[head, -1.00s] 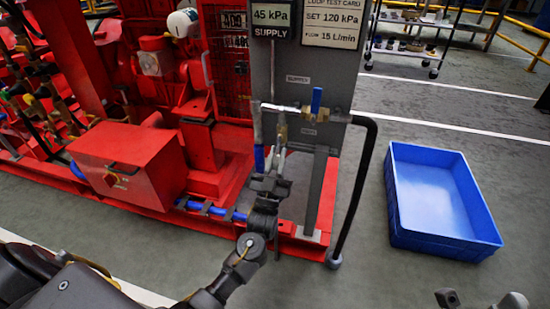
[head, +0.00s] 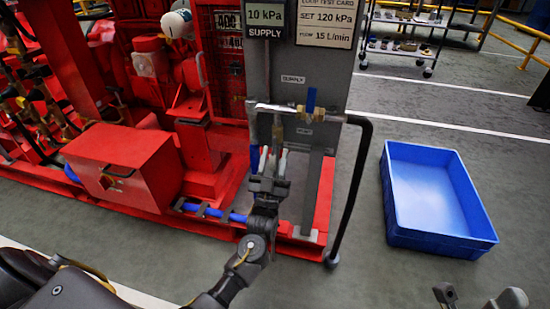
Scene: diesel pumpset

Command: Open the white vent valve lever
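My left gripper (head: 272,156) is raised in front of the grey panel, just below the brass fitting on the short vertical pipe (head: 277,128). Its two pale fingers point up and stand apart, with a gap between them. I cannot pick out the white vent valve lever apart from the fingers; it is hidden or too small to tell. A blue lever (head: 254,158) hangs down just left of the fingers. Another blue lever (head: 311,100) stands upright on the brass valve to the upper right. My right gripper (head: 480,298) is at the bottom right edge, fingers apart and empty.
The supply display (head: 265,18) reads 10 kPa; the card (head: 327,22) says SET 120 kPa. A black hose (head: 352,190) curves down right of the panel. A red box (head: 124,162) stands left. An empty blue tray (head: 400,238) lies on the floor at right.

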